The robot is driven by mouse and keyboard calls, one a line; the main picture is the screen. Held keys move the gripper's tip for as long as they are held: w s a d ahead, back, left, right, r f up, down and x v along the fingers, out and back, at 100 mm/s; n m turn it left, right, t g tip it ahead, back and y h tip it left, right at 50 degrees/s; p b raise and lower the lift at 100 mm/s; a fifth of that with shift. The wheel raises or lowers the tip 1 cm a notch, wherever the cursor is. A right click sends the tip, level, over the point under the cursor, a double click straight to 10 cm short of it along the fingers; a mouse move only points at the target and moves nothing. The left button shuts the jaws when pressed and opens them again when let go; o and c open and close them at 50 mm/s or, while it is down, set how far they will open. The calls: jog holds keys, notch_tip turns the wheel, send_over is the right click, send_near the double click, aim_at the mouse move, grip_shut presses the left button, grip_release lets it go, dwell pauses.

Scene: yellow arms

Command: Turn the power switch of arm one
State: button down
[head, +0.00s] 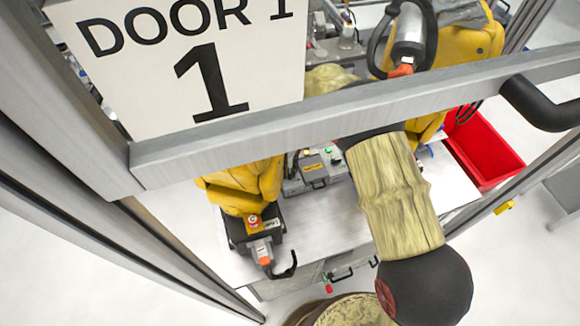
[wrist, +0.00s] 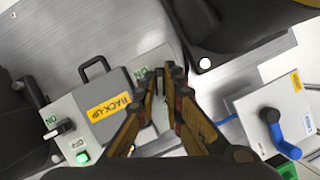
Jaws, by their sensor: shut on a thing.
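A grey control box (wrist: 103,125) with a yellow BACK-UP label shows in the wrist view. It also shows in the head view (head: 316,172) on the white table, partly behind my arm. A black switch (wrist: 66,127) sits at its left, between ON and OFF marks, above a lit green lamp (wrist: 82,157). My gripper (wrist: 166,78) is over the box's right side, beside another ON mark (wrist: 141,74). Its fingers are closed around a small switch there, mostly hidden between them. I cannot read which arm this switch belongs to. In the head view my gripper is hidden.
A DOOR 1 sign (head: 180,60) and a grey metal beam (head: 350,120) cross the head view above my arm. Yellow robot parts (head: 240,187) stand left of the box. A blue-handled device (wrist: 284,135) lies at right in the wrist view. A red bin (head: 482,148) is at right.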

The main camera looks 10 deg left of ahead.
aim_at(289, 172)
dwell(0.3)
jog(key=c, duration=1.9)
grip_release()
jog(key=shift+w+r, duration=0.1)
jog(key=shift+w+a+r, duration=0.1)
jog(key=shift+r, duration=0.15)
jog(key=v, duration=0.2)
jog(key=shift+w+r, duration=0.2)
jog(key=shift+r, duration=0.05)
jog(key=w, duration=0.3)
jog(key=w+a, duration=0.1)
jog(key=w, duration=0.5)
jog(key=shift+w+a+f, duration=0.25)
jog(key=shift+w+a, duration=0.1)
jog(key=shift+w+a+r, duration=0.1)
jog(key=shift+w+a, duration=0.05)
jog(key=shift+w, duration=0.75)
